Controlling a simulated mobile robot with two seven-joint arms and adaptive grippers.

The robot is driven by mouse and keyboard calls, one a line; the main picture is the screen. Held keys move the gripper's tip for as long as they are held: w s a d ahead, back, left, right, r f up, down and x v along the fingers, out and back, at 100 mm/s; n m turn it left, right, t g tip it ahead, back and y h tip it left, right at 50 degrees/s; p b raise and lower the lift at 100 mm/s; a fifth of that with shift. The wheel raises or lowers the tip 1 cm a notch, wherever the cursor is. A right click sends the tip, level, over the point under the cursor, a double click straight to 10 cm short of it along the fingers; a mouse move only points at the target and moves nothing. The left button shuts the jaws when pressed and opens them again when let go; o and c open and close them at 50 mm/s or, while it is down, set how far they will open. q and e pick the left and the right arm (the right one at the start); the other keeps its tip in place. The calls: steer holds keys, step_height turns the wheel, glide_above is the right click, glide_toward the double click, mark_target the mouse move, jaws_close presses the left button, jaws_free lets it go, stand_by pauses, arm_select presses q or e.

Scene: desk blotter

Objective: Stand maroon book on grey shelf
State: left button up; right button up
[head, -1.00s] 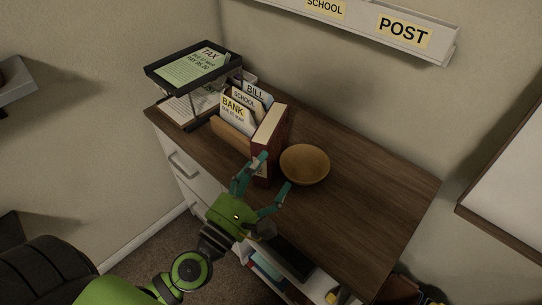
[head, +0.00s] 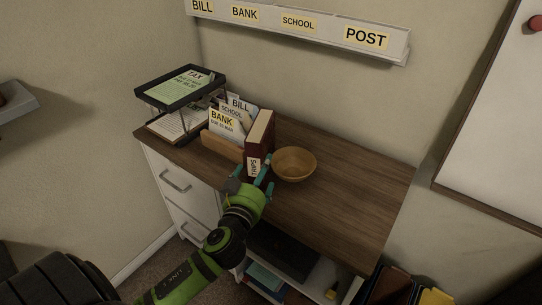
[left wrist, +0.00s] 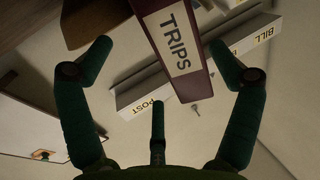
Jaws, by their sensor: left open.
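The maroon book (head: 257,142) stands upright on the wooden desk, its spine lettered TRIPS facing my side. In the left wrist view the book (left wrist: 174,40) is ahead, between the spread fingers, with a visible gap to each one. My left gripper (head: 257,172) is open at the lower front of the spine; its green fingers also show in the left wrist view (left wrist: 160,52). A pale grey wall shelf (head: 300,25) with BILL, BANK, SCHOOL and POST labels hangs above the desk. A small grey shelf (head: 18,108) sticks out at the left edge. My right gripper is not in view.
A wooden bowl (head: 294,164) stands just right of the book, close to the gripper. A letter holder (head: 222,146) with envelopes stands close on its left. A black two-tier paper tray (head: 180,90) is farther left. The right part of the desk (head: 350,195) is bare.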

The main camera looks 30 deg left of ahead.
mark_target(258, 161)
arm_select(q)
steer(key=shift+a+r+y, duration=0.3)
steer(key=shift+a+r, duration=0.05)
steer(key=shift+r, duration=0.35)
steer(key=p+x, duration=0.1)
steer(key=x, duration=0.3)
steer(key=shift+w+a+r, duration=0.1)
steer(key=shift+w+a, duration=0.15)
steer(key=shift+w, duration=0.1)
steer(key=p+x, duration=0.1)
steer(key=x, duration=0.2)
steer(key=shift+a, duration=0.1)
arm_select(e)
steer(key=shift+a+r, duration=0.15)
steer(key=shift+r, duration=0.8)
arm_select(q)
steer(key=c, duration=1.8)
steer(key=shift+o, duration=0.2)
steer(key=shift+r, duration=0.15)
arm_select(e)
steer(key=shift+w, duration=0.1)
